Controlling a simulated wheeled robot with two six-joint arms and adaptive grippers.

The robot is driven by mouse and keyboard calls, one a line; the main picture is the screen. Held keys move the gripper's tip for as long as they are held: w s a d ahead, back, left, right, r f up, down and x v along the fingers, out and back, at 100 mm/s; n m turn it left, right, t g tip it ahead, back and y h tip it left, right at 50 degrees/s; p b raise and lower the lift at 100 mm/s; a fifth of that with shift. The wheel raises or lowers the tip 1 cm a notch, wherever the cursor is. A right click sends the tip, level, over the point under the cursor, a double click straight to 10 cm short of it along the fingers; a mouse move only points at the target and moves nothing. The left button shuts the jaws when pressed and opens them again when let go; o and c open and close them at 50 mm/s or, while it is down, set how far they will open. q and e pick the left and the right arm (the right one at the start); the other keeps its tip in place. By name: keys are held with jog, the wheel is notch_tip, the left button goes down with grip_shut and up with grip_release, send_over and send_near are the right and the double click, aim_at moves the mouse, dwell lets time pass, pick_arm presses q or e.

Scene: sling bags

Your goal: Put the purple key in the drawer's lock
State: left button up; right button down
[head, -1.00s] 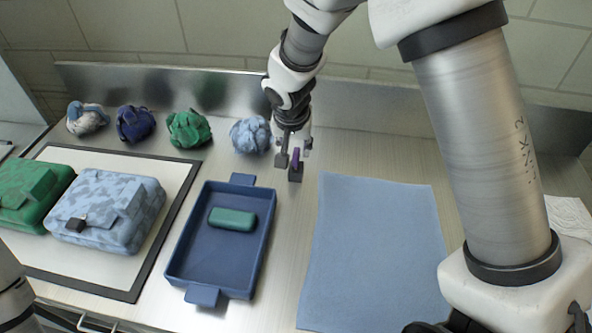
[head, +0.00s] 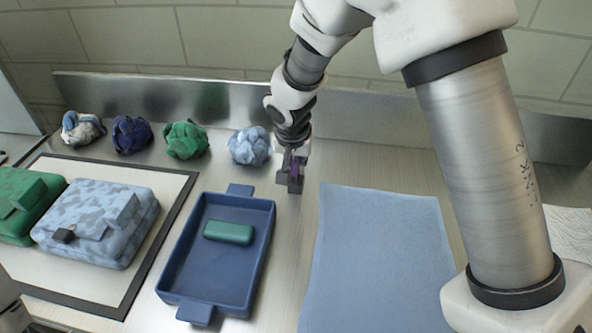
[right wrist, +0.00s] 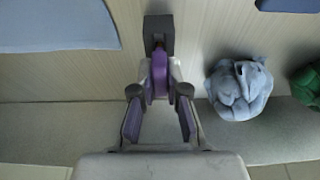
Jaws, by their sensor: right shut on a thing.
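The purple key (head: 297,169) is at the fingertips of my right gripper (head: 292,163), near the back of the counter. In the right wrist view the purple key (right wrist: 159,74) stands upright between the fingertips of the gripper (right wrist: 159,90), which is shut on it. A dark grey block (right wrist: 158,33) sits at the key's far end; it also shows in the head view (head: 289,186). I cannot tell whether the key is still seated in it. The drawer's lock cannot be made out.
A blue tray (head: 172,284) holding a green case (head: 228,232) is left of the gripper. A light blue crumpled bundle (head: 250,146) is close by on its left. A blue mat (head: 380,260) lies to the right. Camouflage (head: 98,222) and green (head: 22,205) bags rest on a black-edged board (head: 70,285).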

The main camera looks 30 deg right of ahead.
jog(key=shift+r+p, duration=2.1)
jog(key=shift+r, duration=0.85)
jog(key=shift+f, duration=0.1)
